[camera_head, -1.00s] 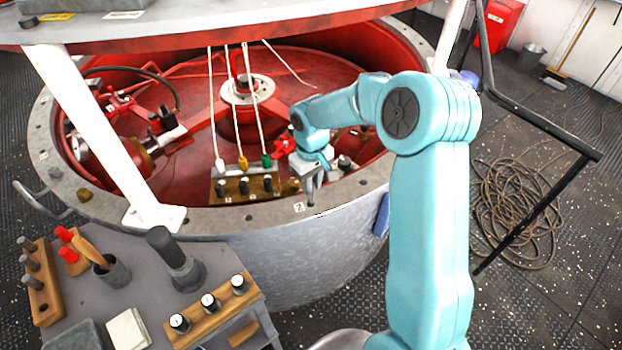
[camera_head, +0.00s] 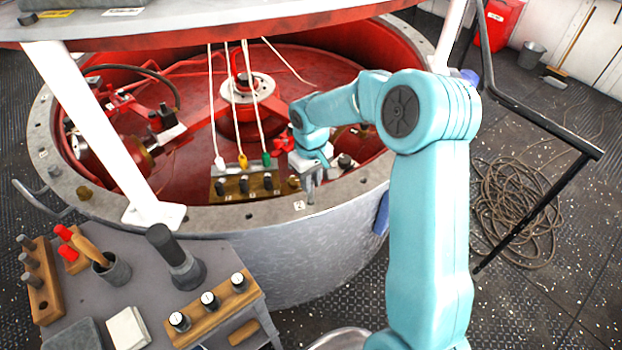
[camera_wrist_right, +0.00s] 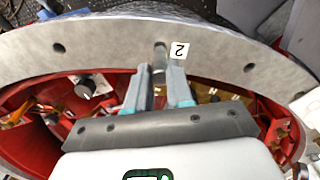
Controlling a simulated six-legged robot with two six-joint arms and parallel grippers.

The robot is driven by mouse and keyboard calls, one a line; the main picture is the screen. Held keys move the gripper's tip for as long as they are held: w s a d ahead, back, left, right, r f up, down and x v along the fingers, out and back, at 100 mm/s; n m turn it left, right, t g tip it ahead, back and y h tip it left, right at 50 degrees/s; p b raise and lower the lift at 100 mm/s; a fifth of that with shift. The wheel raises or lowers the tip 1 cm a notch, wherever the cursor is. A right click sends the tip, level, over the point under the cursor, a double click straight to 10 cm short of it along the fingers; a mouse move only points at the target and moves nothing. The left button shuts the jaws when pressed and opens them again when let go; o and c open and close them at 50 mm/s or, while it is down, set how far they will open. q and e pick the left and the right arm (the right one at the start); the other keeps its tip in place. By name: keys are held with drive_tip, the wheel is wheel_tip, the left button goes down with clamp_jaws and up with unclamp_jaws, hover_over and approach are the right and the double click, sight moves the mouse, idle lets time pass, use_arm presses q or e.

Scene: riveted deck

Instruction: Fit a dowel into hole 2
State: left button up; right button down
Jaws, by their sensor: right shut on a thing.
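My right gripper (camera_head: 311,184) is at the near rim of the large round housing, beside the white label 2 (camera_head: 299,205). In the right wrist view the right gripper (camera_wrist_right: 162,92) is shut on a grey dowel (camera_wrist_right: 160,58) between its two fingers. The dowel's far end is at the rim (camera_wrist_right: 110,45), just left of the label 2 (camera_wrist_right: 179,50). Hole 2 itself is hidden by the dowel, and I cannot tell whether the tip is inside it. My left gripper is not in view.
A wooden rack with several grey dowels (camera_head: 31,260) stands on the grey side table (camera_head: 215,255). Other open holes (camera_wrist_right: 57,48) are in the rim. A block with knobs and cords (camera_head: 231,188) sits inside the red housing. A white post (camera_head: 100,130) stands left.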

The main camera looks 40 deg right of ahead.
drive_tip(key=shift+f+b, duration=1.5)
drive_tip(key=shift+f, duration=0.3)
idle(0.5)
drive_tip(key=c, duration=0.9)
unclamp_jaws()
drive_tip(key=shift+r, duration=0.1)
wheel_tip(320, 180, up, 16)
drive_tip(key=shift+r, duration=0.1)
drive_tip(key=shift+s, duration=0.1)
